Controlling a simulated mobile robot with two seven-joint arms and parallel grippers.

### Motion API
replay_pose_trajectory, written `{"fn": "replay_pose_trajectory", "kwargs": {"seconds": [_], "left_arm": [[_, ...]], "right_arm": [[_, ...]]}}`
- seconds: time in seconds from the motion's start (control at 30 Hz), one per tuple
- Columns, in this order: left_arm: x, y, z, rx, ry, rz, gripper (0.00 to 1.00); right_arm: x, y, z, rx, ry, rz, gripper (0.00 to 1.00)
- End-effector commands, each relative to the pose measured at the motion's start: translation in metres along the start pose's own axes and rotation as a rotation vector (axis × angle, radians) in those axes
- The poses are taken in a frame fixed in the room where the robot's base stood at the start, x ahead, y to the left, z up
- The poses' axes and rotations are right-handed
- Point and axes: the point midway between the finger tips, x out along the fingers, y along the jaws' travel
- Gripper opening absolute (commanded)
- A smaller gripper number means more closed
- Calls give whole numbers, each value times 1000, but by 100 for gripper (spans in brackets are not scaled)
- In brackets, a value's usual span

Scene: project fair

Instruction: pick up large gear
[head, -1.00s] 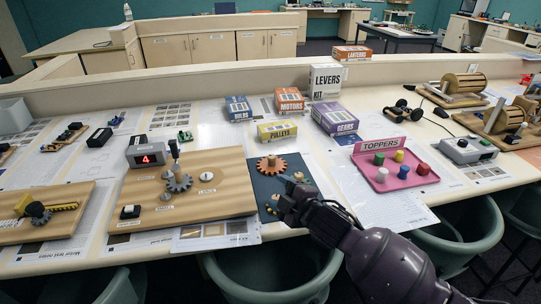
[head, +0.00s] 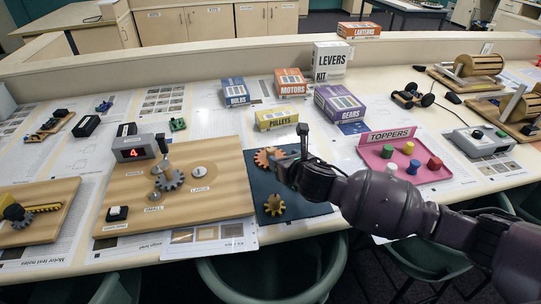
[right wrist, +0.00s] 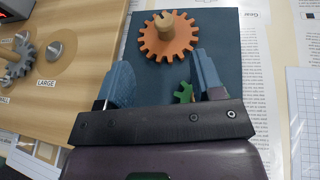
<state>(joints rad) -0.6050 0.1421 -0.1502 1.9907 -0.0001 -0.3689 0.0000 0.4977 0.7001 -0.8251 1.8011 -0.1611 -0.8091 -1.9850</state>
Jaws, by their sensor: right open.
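The orange gear (head: 264,158), the biggest loose gear, lies on a dark blue mat (head: 258,182) right of the wooden board. In the right wrist view, this gear (right wrist: 154,42) lies flat with a wooden knob at its centre, just ahead of the fingertips. My right gripper (head: 283,162) is above the mat and partly covers the gear in the head view. In the wrist view, its fingers (right wrist: 160,66) are apart, with nothing between the tips. A small brass gear (head: 274,204) lies nearer on the mat. A green piece (right wrist: 184,93) shows partly behind the gripper. My left gripper is out of view.
The wooden board (head: 215,205) has a grey gear (head: 169,180), a peg labelled LARGE (head: 199,171) and an upright post. A pulleys box (head: 277,120) stands behind the mat.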

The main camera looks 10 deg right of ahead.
Motion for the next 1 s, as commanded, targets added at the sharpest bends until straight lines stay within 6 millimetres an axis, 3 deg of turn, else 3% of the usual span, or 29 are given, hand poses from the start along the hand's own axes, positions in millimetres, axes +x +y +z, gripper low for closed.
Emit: {"fn": "replay_pose_trajectory", "kwargs": {"seconds": [0.17,0.5,0.77,1.0], "left_arm": [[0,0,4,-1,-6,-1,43],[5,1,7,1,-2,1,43],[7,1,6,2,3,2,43],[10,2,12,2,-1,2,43]], "right_arm": [[11,0,0,-28,-1,-1,61],[51,0,-1,-24,1,1,61],[64,-2,-1,-23,0,0,61],[93,-5,-5,-23,0,1,61]]}}
